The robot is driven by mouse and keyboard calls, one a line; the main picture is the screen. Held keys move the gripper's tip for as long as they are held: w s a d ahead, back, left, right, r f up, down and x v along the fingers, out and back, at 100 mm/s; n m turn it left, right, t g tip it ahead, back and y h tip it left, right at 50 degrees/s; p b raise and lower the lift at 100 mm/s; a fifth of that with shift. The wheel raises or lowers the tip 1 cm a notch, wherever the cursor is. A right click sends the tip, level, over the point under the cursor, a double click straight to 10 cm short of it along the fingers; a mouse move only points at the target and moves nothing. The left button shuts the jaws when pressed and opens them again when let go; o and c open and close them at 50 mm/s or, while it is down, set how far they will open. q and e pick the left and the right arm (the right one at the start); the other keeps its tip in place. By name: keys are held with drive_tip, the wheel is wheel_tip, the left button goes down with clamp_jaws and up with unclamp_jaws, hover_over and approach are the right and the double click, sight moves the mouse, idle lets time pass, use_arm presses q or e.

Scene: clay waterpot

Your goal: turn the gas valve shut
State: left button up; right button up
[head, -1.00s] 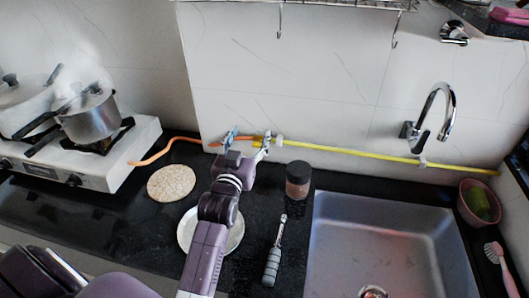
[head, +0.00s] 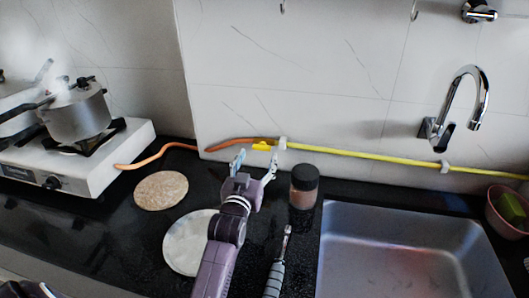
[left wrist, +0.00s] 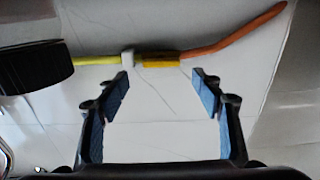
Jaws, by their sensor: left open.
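The gas valve (head: 263,146) is a small yellow piece where the orange hose (head: 228,144) meets the yellow pipe (head: 360,156) along the white wall. In the left wrist view the valve (left wrist: 160,59) lies in line with the pipe, right of a white clip (left wrist: 128,59); its handle is too small to make out. My left gripper (head: 256,162) is open and empty, its fingertips just below the pipe in the head view. In the left wrist view its blue-padded fingers (left wrist: 161,81) stand apart, with the valve beyond the gap, untouched. My right gripper is out of view.
A dark-lidded jar (head: 304,188) stands right of my left gripper. A white plate (head: 183,243), a round tan mat (head: 161,190) and a grey-handled tool (head: 275,276) lie on the counter. A steaming pot (head: 78,117) is on the stove; the sink (head: 400,235) is at right.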

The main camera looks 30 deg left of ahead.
sight(263, 145)
use_arm(q)
drive_tip(key=shift+x, duration=2.25)
drive_tip(key=c, duration=1.2)
drive_tip(key=shift+o, duration=0.2)
